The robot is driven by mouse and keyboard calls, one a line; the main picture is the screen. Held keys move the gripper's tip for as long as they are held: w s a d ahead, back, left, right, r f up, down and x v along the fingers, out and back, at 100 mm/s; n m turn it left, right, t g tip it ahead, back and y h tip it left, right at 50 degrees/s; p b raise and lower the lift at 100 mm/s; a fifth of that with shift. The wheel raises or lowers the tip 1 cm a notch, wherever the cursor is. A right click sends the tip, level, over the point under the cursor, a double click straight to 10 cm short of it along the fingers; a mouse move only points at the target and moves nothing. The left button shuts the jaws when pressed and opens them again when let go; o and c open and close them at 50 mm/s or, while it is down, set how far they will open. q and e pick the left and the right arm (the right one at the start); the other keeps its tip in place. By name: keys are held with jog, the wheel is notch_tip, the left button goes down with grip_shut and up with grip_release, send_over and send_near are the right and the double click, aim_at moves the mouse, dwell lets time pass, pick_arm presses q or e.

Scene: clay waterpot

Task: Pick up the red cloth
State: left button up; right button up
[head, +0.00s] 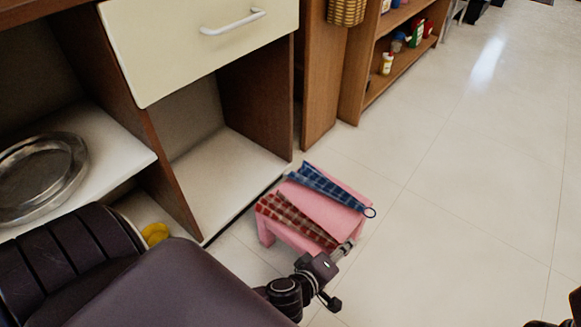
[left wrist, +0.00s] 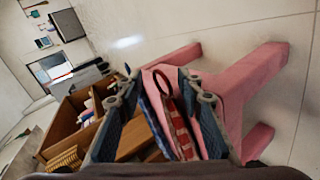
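The red checked cloth (head: 297,218) lies folded along the left side of the pink stool (head: 336,203), its near end close to my left gripper (head: 343,252). In the left wrist view the red cloth (left wrist: 180,132) and its red ring (left wrist: 163,88) appear between the two spread fingers of the left gripper (left wrist: 160,82). The fingers look open, not closed on the cloth. A blue checked cloth (head: 328,186) with a dark ring lies on the stool's far side. A dark part at the bottom right corner of the head view may be my right gripper; its fingers are not clear.
A wooden cabinet with a cream drawer (head: 205,45) stands behind and left of the stool. A metal dish (head: 40,175) sits on its left shelf. A shelf unit (head: 395,65) with small bottles stands farther back. The tiled floor (head: 470,190) to the right is clear.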

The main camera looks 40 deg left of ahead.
pick_arm(q)
jog(key=shift+w+f, duration=0.1)
jog(key=shift+w, duration=0.1)
jog(key=shift+c, duration=0.4)
grip_shut()
